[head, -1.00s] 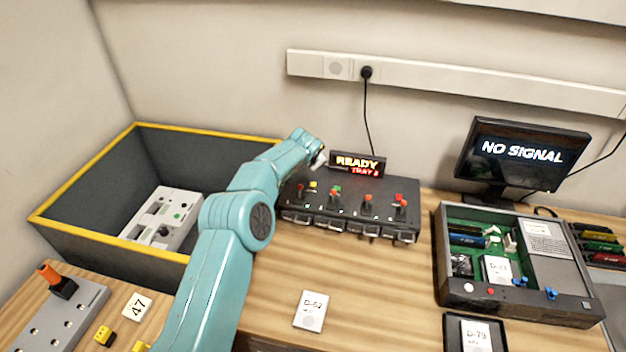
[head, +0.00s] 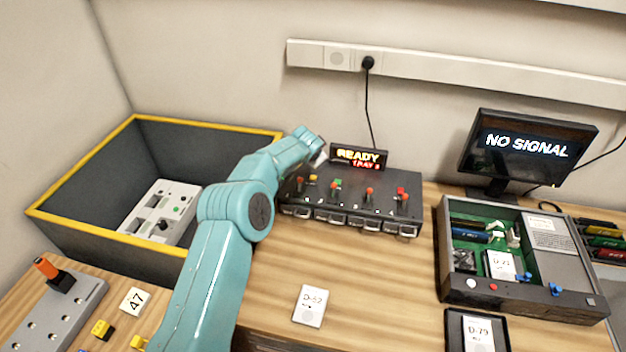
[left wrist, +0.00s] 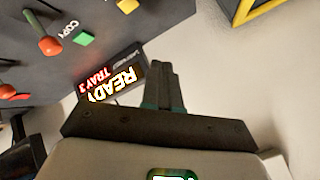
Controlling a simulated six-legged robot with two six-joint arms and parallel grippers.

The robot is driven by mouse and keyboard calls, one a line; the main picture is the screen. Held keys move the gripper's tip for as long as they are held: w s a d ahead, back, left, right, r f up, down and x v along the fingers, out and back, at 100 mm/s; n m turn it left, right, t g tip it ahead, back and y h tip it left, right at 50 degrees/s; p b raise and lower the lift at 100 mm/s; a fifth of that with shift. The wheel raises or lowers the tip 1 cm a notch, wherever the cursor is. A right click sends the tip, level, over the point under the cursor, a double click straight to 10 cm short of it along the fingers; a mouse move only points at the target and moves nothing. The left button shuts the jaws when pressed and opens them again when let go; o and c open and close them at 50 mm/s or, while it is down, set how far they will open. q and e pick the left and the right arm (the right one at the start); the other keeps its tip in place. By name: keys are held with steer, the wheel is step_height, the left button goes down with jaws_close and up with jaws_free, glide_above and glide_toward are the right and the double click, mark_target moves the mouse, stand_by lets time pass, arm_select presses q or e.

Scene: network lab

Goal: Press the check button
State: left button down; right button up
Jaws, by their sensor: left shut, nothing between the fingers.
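A dark console (head: 350,205) stands against the wall, with red-knobbed levers and small coloured buttons on top. A yellow button (head: 313,177), a green button (head: 338,182) and a red button (head: 401,189) show there. In the left wrist view the green button (left wrist: 84,39) is labelled COPY. I cannot read which button is the check button. A display (head: 358,159) behind the console reads READY and TRAY. My left gripper (head: 320,158) is beside the console's back left corner, partly hidden by its wrist. Its fingers (left wrist: 167,85) are shut and empty, near the display in the wrist view. My right gripper is not in view.
A yellow-rimmed dark crate (head: 150,240) holding a white device (head: 160,214) stands on the left. A monitor (head: 526,148) reads NO SIGNAL, behind an open grey case (head: 525,303). A card (head: 310,306) lies on the table, with bare wood around it.

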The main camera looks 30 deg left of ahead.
arm_select(q)
steer(key=b, duration=0.3)
glide_above(313, 180)
step_height(313, 180, down, 6)
steer(key=shift+r, duration=0.15)
steer(key=shift+w+f+b, duration=0.1)
steer(key=shift+f+b, duration=0.35)
steer(key=shift+b, duration=0.15)
steer(key=shift+r, duration=0.1)
stand_by(1.0)
steer(key=shift+f+b, duration=0.45)
steer(key=shift+b, duration=0.2)
